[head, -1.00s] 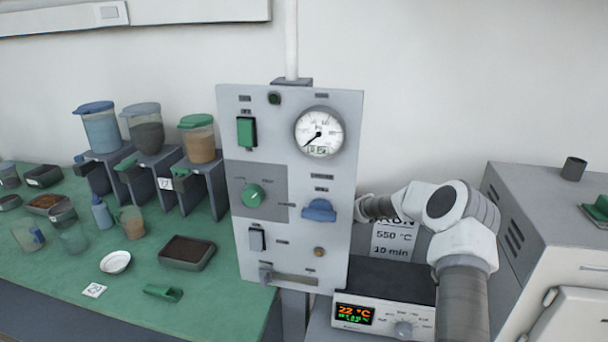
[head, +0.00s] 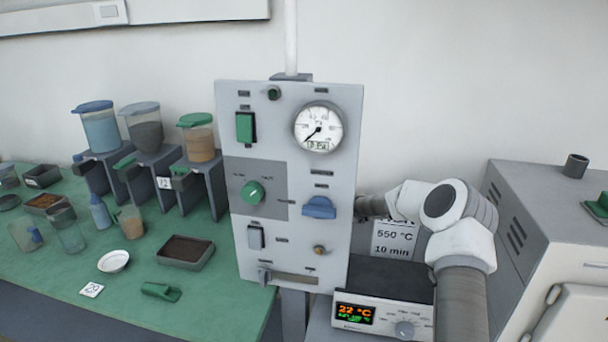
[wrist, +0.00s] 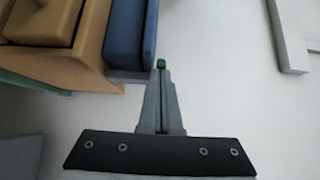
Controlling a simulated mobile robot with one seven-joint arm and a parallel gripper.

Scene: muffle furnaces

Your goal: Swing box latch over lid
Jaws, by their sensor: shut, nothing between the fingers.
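In the wrist view my gripper (wrist: 161,66) is shut, with its fingers together and nothing held. A small green piece shows right at the fingertips; I cannot tell if it is part of them or a thing beyond. A tan box-like body (wrist: 75,60) is at the upper left, with a blue block (wrist: 128,38) along its right side, just left of the fingertips. I cannot make out for certain which part is the lid or the latch. In the head view my arm reaches behind the grey control panel (head: 270,285), which hides my gripper and the box.
The upright panel carries a gauge (head: 318,127) and knobs. A furnace controller (head: 368,315) sits below my arm, and a grey furnace (head: 550,235) stands at the right. The green bench (head: 60,255) at the left holds jars, dishes and a scoop. A pale bar (wrist: 287,35) is at the wrist view's upper right.

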